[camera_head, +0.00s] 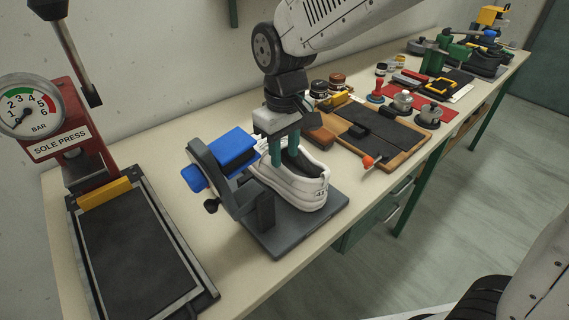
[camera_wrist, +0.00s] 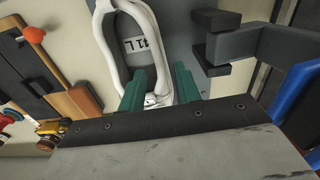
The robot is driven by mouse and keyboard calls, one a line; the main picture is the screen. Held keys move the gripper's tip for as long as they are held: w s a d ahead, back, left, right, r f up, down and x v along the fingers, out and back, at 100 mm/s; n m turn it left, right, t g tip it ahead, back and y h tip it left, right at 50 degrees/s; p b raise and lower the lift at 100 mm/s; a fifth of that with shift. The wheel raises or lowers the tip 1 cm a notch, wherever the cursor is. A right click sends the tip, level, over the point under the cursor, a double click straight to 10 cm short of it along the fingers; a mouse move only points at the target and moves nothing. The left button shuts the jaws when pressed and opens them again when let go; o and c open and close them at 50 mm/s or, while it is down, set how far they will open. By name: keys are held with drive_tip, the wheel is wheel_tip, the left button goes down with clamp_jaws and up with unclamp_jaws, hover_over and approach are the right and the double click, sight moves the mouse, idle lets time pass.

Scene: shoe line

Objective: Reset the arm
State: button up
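My gripper (camera_head: 284,155) has two green fingers and points down over a white shoe (camera_head: 310,190). The shoe stands on the dark base plate (camera_head: 325,212) of a fixture with blue pads (camera_head: 234,148).
A sole press (camera_head: 62,138) with a gauge stands at the left. Right of the shoe are a wooden-edged board (camera_head: 398,160) with an orange-knobbed tool (camera_head: 368,161), metal pots (camera_head: 403,101), a red mat (camera_head: 437,108) and green machines. The wall is close behind the bench.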

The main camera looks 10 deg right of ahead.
drive_tip(key=shift+r, duration=0.85)
drive_tip(key=shift+s+d+f+g, duration=0.15)
drive_tip(key=shift+s+d+f, duration=0.15)
drive_tip(key=shift+s, duration=0.3)
drive_tip(key=shift+s+d+f+g, duration=0.15)
drive_tip(key=shift+s+d, duration=0.25)
drive_tip(key=shift+s, duration=0.2)
drive_tip(key=s+d+r+m+t, duration=0.1)
drive_tip(key=s+d+r+m, duration=0.2)
drive_tip(key=s+d, duration=0.5)
drive_tip(key=s+d+r+m+t, duration=0.1)
drive_tip(key=s+d+r+m, duration=0.2)
drive_tip(key=s+d, duration=0.6)
drive_tip(key=shift+s+d+r+m, duration=0.2)
drive_tip(key=shift+d+m, duration=0.5)
drive_tip(key=shift+d, duration=0.55)
